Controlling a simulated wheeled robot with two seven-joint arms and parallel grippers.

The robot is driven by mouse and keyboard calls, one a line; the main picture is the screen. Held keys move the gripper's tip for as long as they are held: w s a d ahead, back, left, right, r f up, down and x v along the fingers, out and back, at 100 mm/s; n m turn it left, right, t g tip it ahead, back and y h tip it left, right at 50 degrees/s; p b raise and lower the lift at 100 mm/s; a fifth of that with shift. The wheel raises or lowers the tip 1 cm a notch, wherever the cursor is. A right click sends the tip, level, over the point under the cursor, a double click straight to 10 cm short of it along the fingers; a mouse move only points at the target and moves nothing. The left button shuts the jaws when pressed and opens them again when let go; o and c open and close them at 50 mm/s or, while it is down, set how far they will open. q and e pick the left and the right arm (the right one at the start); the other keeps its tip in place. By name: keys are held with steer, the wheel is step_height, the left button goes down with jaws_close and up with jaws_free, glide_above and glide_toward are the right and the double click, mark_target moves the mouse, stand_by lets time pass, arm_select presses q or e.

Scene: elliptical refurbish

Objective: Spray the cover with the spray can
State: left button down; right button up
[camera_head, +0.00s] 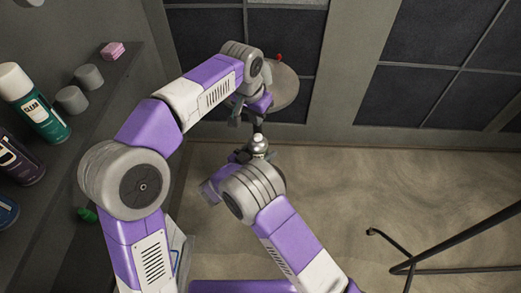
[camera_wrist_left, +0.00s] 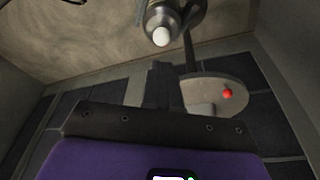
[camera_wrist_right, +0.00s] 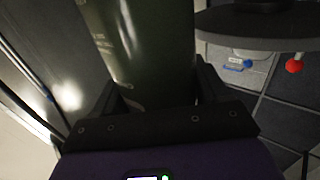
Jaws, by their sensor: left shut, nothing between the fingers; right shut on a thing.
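The spray can (camera_head: 258,141) stands with its pale nozzle upward below the round table in the head view. Its nozzle also shows in the left wrist view (camera_wrist_left: 161,37), and its dark green body (camera_wrist_right: 145,45) fills the middle of the right wrist view. My right gripper (camera_head: 243,157) is shut around the can. My left gripper (camera_head: 237,115) is shut and empty, close above the can; its fingers (camera_wrist_left: 162,85) point toward the nozzle, apart from it. I cannot identify the cover for certain; a pale piece (camera_wrist_right: 242,63) with a blue mark sits at the round table.
A shelf at left carries a green can (camera_head: 45,122), dark cans, grey cylinders (camera_head: 72,99) and a pink block (camera_head: 112,50). Black rails (camera_head: 455,243) stand at right; the floor between is clear.

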arm_select(q)
steer(key=v, duration=1.1)
stand_by(0.7)
